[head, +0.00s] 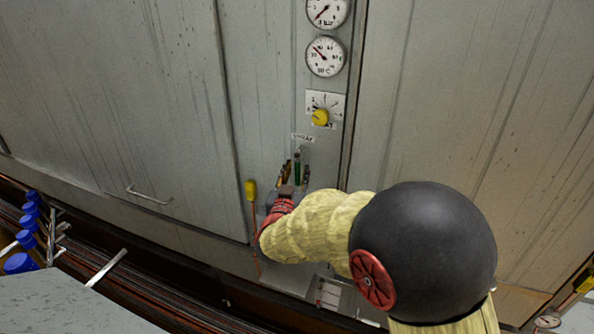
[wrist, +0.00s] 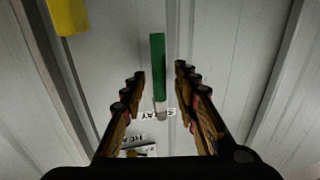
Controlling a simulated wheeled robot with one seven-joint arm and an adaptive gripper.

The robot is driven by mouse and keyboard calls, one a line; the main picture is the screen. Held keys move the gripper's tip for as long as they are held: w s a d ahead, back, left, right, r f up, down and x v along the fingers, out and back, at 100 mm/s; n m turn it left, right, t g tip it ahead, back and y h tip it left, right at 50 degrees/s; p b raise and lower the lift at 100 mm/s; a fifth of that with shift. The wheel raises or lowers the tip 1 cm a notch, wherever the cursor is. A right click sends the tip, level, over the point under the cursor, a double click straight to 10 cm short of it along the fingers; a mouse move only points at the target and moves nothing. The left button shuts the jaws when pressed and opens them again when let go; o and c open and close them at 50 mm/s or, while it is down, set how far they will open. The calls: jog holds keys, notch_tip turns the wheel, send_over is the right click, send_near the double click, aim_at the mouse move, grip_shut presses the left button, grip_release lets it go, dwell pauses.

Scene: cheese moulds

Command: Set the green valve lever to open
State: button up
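The green valve lever (head: 297,168) is a narrow green bar on the grey metal front, below a small label. In the wrist view the green lever (wrist: 157,67) stands upright in the picture, with a pale metal stem at its lower end near a label reading SPRAY. My gripper (wrist: 160,76) is open, with its padded fingers on either side of the lever and gaps showing on both sides. In the head view my gripper (head: 288,178) is at the lever, partly hidden by my arm. I cannot tell how deep the lever is between the fingers.
A yellow knob (head: 320,117) and a round gauge (head: 325,57) sit above the lever. A yellow handle (head: 250,190) hangs to the left; a yellow piece (wrist: 68,16) shows in the wrist view. Blue-capped fittings (head: 28,222) are at the far left.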

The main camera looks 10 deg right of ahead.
jog(key=shift+x, duration=0.8)
jog(key=c, duration=0.3)
jog(key=c, duration=0.4)
grip_shut()
